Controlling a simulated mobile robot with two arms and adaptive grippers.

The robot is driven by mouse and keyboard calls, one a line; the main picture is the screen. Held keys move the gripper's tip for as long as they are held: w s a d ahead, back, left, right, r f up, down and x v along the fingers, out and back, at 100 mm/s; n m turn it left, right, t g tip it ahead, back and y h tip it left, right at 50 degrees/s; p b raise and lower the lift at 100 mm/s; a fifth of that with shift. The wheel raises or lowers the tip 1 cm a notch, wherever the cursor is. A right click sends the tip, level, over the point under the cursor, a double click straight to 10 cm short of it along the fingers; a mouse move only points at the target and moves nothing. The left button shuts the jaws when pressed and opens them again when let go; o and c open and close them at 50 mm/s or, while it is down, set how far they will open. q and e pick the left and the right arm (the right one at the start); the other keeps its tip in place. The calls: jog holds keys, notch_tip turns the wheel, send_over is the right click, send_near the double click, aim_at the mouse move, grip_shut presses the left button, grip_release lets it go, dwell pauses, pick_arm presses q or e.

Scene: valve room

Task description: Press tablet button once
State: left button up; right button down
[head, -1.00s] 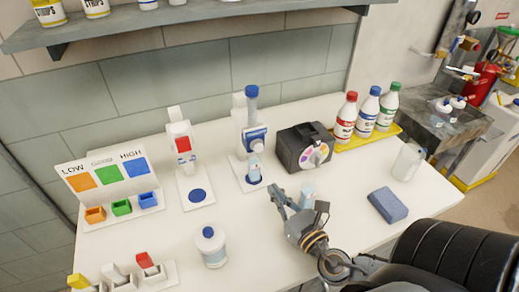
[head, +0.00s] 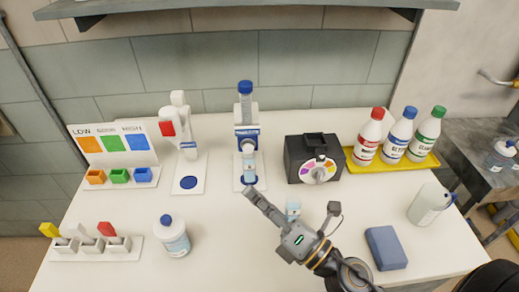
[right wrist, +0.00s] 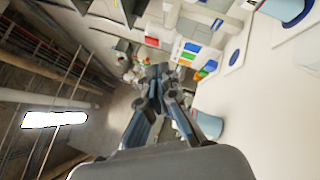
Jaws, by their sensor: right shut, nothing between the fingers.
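No part is plainly marked as a tablet button. My left gripper is not in view.
A black box with a coloured dial (head: 320,173) stands right of the dispenser. A small vial (head: 293,207) is close behind my gripper. A shelf (head: 250,5) overhangs.

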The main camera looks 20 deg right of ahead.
aim_at(248, 149)
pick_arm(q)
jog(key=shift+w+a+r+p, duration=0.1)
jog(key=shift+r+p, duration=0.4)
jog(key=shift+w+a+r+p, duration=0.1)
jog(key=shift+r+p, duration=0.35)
pick_arm(e)
jog(key=w+d, duration=0.2)
jog(key=w, duration=0.6)
jog(key=shift+w+d, duration=0.15)
jog(key=shift+w, duration=0.15)
dwell(0.5)
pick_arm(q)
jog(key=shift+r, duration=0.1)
pick_arm(e)
jog(key=shift+w+d, duration=0.1)
jog(key=shift+w, duration=0.3)
